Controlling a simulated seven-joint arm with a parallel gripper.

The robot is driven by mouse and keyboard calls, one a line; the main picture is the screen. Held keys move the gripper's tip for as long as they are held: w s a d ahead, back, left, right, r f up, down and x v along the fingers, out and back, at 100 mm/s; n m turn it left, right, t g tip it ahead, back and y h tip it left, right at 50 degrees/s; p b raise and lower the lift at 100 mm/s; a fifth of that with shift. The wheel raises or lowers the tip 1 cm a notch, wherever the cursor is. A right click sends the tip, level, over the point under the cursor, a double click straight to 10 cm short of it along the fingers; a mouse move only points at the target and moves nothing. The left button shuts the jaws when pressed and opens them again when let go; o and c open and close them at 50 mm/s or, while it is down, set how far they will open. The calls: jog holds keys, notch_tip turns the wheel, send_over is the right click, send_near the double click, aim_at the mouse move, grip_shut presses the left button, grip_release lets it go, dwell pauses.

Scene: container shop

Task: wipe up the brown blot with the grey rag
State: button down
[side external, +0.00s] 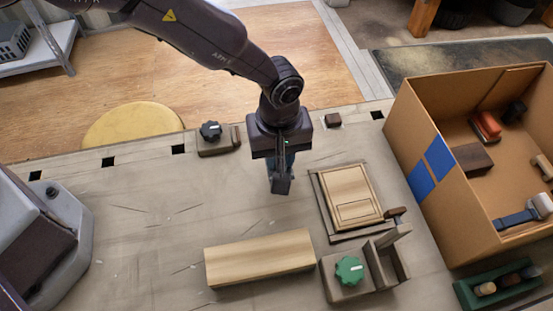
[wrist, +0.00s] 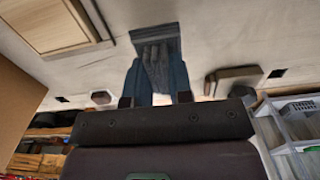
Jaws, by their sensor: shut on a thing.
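My gripper (side external: 281,172) is in the middle of the side external view, pointing down over the grey table. It is shut on the grey rag (side external: 281,186), which sticks out below the fingertips. In the wrist view the folded rag (wrist: 155,66) shows between the two blue fingers, with a flat dark grey part beyond them. I cannot tell whether the rag touches the table. I cannot make out the brown blot in either view; the rag or gripper may hide it.
A pale wooden plank (side external: 258,259) lies in front of my gripper. A framed wooden panel (side external: 350,192) and a green knob on a block (side external: 349,271) are to the right. A cardboard box (side external: 430,130) stands farther right. A black knob (side external: 210,130) is behind left. The table's left middle is clear.

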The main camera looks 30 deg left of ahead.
jog(key=shift+r, duration=2.15)
